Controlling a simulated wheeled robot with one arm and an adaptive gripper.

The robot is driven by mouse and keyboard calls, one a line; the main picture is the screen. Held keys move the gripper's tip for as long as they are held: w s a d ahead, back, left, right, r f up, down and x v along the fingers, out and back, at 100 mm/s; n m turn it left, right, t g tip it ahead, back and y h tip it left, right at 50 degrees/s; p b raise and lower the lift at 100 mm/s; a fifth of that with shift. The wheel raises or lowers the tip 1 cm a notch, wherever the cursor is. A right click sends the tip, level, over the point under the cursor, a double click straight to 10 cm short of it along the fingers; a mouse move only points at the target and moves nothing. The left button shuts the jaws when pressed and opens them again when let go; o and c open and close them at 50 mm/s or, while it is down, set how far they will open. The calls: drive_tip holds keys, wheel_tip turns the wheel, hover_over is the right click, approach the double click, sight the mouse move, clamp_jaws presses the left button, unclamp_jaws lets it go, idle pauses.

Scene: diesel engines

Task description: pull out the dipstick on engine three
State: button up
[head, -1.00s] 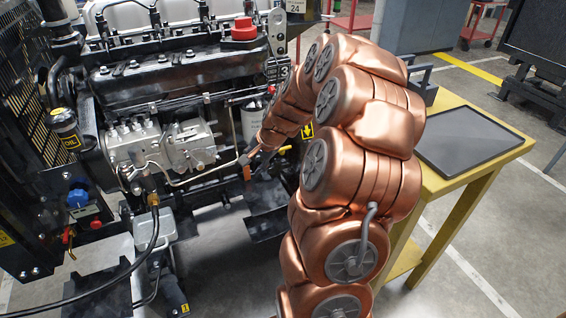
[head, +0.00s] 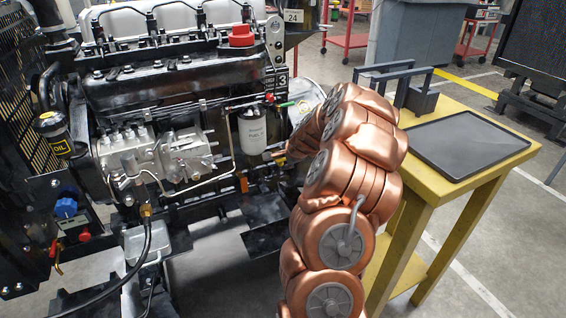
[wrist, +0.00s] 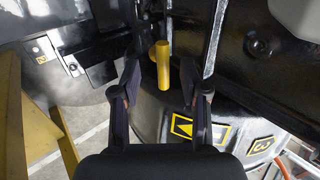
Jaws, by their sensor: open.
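Engine three (head: 180,85) fills the left of the head view, with a "3" plate (head: 282,82) at its right end. In the wrist view the dipstick's yellow handle (wrist: 163,66) stands upright in front of the dark engine. It shows between the two fingers of my gripper (wrist: 160,84), which are open, with a gap on each side of the handle. How far ahead of the fingertips it lies is hard to tell. In the head view my gripper is mostly hidden behind my copper arm, and I cannot make out the dipstick clearly.
A white fuel filter (head: 252,130) stands on the engine's side near my arm. A yellow table (head: 440,192) with a dark tray (head: 461,146) is to the right. In the wrist view, black housing with a yellow triangle label (wrist: 196,131) lies below the handle.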

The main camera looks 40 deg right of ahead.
drive_tip(key=shift+x, duration=1.35)
drive_tip(key=shift+c, duration=0.3)
clamp_jaws()
